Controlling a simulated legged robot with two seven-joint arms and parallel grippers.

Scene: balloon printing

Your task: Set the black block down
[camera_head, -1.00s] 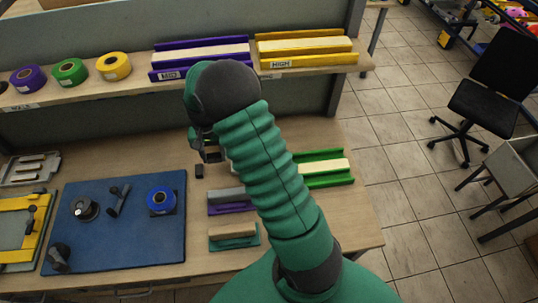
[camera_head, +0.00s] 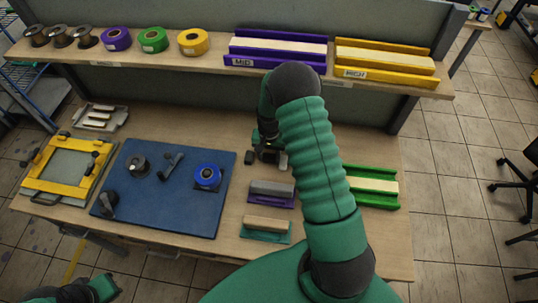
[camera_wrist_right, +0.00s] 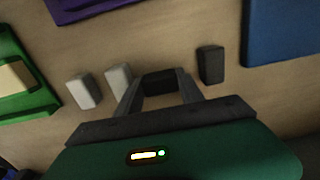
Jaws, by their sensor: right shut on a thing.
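My right gripper (camera_wrist_right: 160,90) is shut on a black block (camera_wrist_right: 158,83) in the right wrist view. The block sits between the two fingertips, low over the wooden table; I cannot tell whether it touches the table. In the head view my right gripper (camera_head: 267,152) is beside the back of the table's work area, and my arm partly hides it. A second dark block (camera_wrist_right: 210,64) stands on the table to the right of the gripper in the wrist view; it also shows in the head view (camera_head: 248,158). My left arm enters at the lower left; its fingers are unclear.
Two pale blocks (camera_wrist_right: 83,92) stand left of the gripper in the wrist view. A shelf (camera_head: 225,75) overhangs the back.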

